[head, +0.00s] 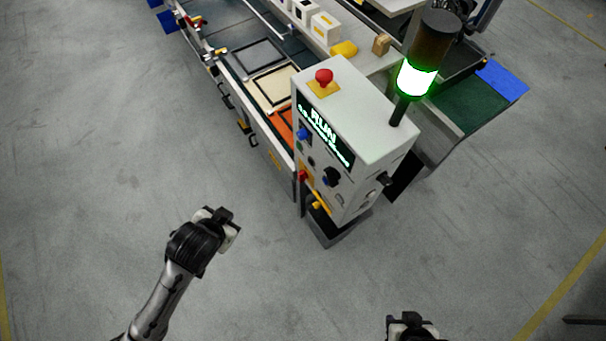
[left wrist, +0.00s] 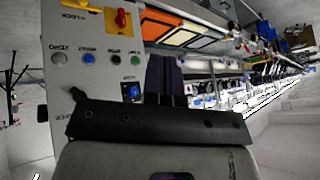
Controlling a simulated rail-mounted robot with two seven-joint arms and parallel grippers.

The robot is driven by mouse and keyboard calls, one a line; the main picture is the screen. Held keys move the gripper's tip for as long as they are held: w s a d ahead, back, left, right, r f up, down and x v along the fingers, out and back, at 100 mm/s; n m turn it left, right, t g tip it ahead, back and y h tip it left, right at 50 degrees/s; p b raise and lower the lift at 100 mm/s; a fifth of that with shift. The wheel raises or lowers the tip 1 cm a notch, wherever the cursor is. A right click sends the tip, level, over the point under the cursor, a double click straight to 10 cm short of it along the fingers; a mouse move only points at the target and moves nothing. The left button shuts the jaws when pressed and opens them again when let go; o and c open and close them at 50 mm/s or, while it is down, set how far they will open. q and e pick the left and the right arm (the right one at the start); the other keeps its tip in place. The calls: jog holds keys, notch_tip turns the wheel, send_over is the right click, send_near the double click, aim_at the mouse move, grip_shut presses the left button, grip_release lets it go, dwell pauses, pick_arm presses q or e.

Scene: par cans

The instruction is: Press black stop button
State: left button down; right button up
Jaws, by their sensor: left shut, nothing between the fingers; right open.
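The white control box (head: 360,115) stands right of centre in the head view, its button panel facing me. The small black button (head: 311,162) is on that panel near a green button and a larger black knob (head: 331,177). In the left wrist view the black button (left wrist: 115,58) sits in a row between a blue button (left wrist: 88,58) and a green button (left wrist: 135,60). My left gripper (head: 228,228) is shut and empty, left of and apart from the box. My right gripper (head: 410,322) is open at the bottom edge, away from the panel; its fingertips are hard to make out.
A red mushroom button (head: 323,76) tops the box. A signal tower (head: 418,76) is lit green behind it. A conveyor with framed trays (head: 262,54) runs to the back left. A red switch (left wrist: 121,18) is near the button row. The grey floor (head: 100,150) at left is clear.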

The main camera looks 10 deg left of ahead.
aim_at(309, 162)
pick_arm(q)
jog(key=w+a+f+m+t+y+b, duration=0.1)
jog(key=w+a+f+m+t+b, duration=0.25)
jog(key=w+f, duration=0.35)
jog(key=w+a+f+m+t+b, duration=0.25)
jog(key=w+f+b, duration=0.2)
jog(key=w, duration=0.55)
jog(key=s+d+m+h, duration=0.2)
jog(key=d+m+h, duration=0.7)
jog(key=m+h, duration=0.5)
jog(key=m, duration=0.2)
jog(key=shift+s+d+f+m+p, duration=0.2)
jog(key=shift+d+f+m+p, duration=0.1)
jog(key=shift+d+m, duration=0.1)
pick_arm(e)
notch_tip(309, 162, down, 9)
jog(key=shift+f, duration=0.15)
pick_arm(q)
jog(key=p+x, duration=0.1)
jog(key=x, duration=1.1)
jog(key=shift+w+r+p, duration=0.1)
jog(key=shift+r+p, duration=0.1)
jog(key=shift+p, duration=0.1)
jog(key=shift+x, duration=0.9)
pick_arm(e)
jog(key=shift+r, duration=0.85)
pick_arm(q)
jog(key=shift+f, duration=0.1)
